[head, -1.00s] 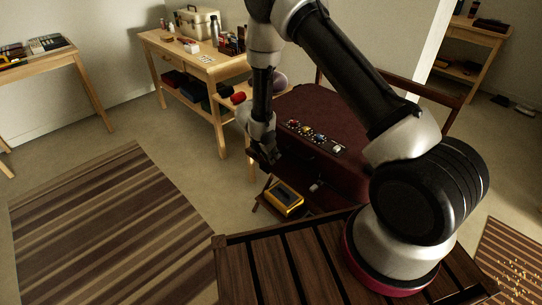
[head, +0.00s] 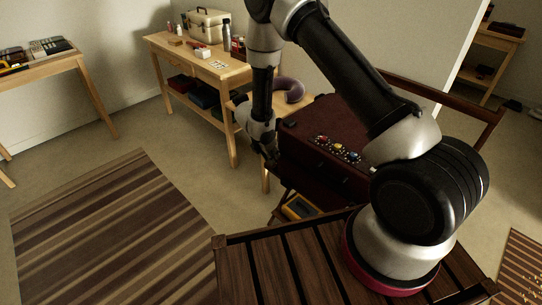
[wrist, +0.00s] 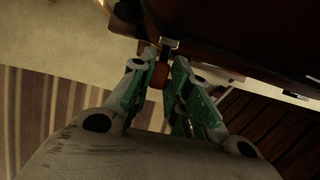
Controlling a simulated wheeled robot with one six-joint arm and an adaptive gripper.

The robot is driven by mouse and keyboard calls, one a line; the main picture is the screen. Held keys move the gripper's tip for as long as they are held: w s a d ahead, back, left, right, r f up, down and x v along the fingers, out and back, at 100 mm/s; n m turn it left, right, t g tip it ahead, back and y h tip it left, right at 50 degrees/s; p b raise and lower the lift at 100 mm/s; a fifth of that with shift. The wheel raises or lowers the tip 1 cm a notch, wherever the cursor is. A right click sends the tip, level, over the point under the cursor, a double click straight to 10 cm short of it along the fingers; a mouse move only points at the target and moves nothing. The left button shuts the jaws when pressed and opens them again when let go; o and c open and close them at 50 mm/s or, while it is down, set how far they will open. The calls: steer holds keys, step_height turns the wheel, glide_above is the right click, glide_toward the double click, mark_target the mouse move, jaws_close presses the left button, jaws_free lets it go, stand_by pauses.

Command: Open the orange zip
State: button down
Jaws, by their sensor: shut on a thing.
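The dark red suitcase (head: 320,122) rests on a wooden folding stand in front of me; its edge (wrist: 240,35) fills the top right of the wrist view. The orange zip pull (wrist: 160,76) sits between my gripper's fingers (wrist: 160,85), just off the suitcase side, below a small metal piece (wrist: 169,46). My gripper is shut on this pull. In the head view my gripper (head: 270,158) is at the suitcase's left front corner, and the pull is too small or hidden to see there.
A yellow device (head: 299,207) is low beside the stand, partly covered by my slatted deck. A wooden bench (head: 215,65) stands behind. The striped rug (head: 110,230) to the left is clear.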

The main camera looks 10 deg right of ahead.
steer(key=shift+w+a+r, duration=0.1)
steer(key=shift+w+a, duration=0.05)
steer(key=shift+w, duration=0.1)
steer(key=c, duration=1.4)
jaws_free()
steer(key=shift+a, duration=0.1)
steer(key=shift+o, duration=0.2)
steer(key=v, duration=1.2)
